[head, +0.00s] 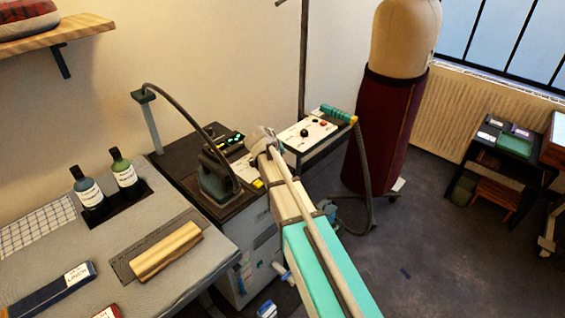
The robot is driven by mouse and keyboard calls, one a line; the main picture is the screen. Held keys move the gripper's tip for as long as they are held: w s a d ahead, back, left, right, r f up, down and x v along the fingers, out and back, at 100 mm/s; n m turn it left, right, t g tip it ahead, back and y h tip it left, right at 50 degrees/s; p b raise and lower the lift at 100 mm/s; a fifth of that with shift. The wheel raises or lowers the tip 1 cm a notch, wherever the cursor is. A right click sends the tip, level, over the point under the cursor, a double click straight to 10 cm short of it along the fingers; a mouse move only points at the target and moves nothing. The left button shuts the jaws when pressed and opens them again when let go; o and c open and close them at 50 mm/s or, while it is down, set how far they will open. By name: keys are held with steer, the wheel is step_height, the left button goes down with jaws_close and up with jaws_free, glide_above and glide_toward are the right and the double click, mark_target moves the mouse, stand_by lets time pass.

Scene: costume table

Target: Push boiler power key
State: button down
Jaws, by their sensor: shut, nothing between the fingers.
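The boiler unit (180,152) appears to be the dark-topped cabinet with an iron standing on it. Green lit marks (232,138) show on its control panel, and a pale strip of that panel (246,172) runs toward the front. The power key cannot be made out; my gripper and arm cover part of the panel. My gripper (262,137) is shut and empty, over the panel's right edge. I cannot tell whether it touches anything. My arm reaches it from the bottom right.
The iron (213,178) and its arched hose stand just left of my gripper. A second panel (306,132) with a red knob and a teal-handled steamer (338,114) sits to the right. A dress form (398,110) stands behind. Bottles (123,174) are on the left table.

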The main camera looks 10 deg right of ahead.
steer(key=shift+r+p, duration=0.85)
steer(key=shift+r, duration=0.3)
steer(key=s+f+g+y, duration=0.2)
steer(key=s+g+y, duration=0.1)
steer(key=s, duration=1.1)
steer(key=s+f+g+y, duration=0.3)
steer(key=s, duration=1.1)
steer(key=shift+s+d+f+m+g, duration=0.25)
steer(key=shift+s+f+m+g, duration=0.05)
steer(key=shift+s+g, duration=0.1)
